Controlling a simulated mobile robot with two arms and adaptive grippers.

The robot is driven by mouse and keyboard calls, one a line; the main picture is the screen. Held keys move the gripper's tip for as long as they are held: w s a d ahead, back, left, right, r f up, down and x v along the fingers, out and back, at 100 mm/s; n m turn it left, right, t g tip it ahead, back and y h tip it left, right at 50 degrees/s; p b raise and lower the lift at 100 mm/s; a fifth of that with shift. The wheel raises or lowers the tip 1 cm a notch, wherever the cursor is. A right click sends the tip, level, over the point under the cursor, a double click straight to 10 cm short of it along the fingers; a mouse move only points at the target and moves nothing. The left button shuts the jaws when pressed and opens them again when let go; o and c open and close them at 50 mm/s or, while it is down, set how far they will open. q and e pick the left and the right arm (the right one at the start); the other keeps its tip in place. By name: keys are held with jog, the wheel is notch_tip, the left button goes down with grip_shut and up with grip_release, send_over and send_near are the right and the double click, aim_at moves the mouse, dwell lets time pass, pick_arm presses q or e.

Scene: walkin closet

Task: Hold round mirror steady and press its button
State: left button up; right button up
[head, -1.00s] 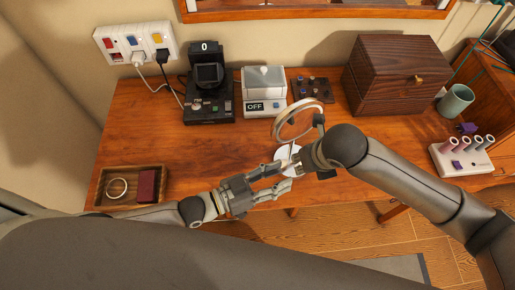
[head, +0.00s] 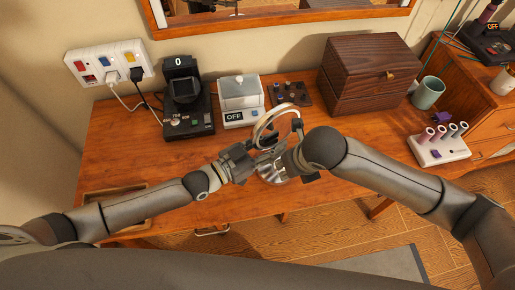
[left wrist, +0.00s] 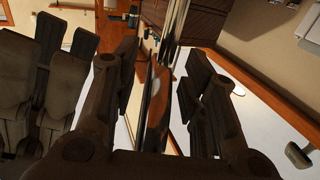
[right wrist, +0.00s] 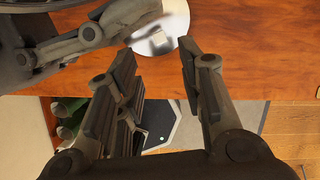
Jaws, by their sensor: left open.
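The round mirror (head: 258,128) stands upright near the table's front edge, on a round pale base (head: 272,174). The base also shows in the right wrist view (right wrist: 172,18). My left gripper (head: 258,160) is open, at the lower left of the mirror. In the left wrist view a thin, edge-on shiny part, apparently the mirror (left wrist: 157,105), lies between its open fingers (left wrist: 160,90). My right gripper (head: 284,156) is close on the mirror's right side. In the right wrist view its fingers (right wrist: 157,60) are apart with nothing between them.
Behind the mirror are a scale marked OFF (head: 240,100), a black device (head: 188,112) and a dark control panel (head: 290,94). A wooden box (head: 370,75), a cup (head: 428,93) and a white holder (head: 440,147) stand right. My left arm partly covers a tray (head: 95,198).

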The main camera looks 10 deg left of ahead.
pick_arm(q)
jog(key=shift+w+d, duration=0.4)
jog(key=shift+d, duration=0.1)
grip_shut()
pick_arm(e)
grip_shut()
dwell(1.2)
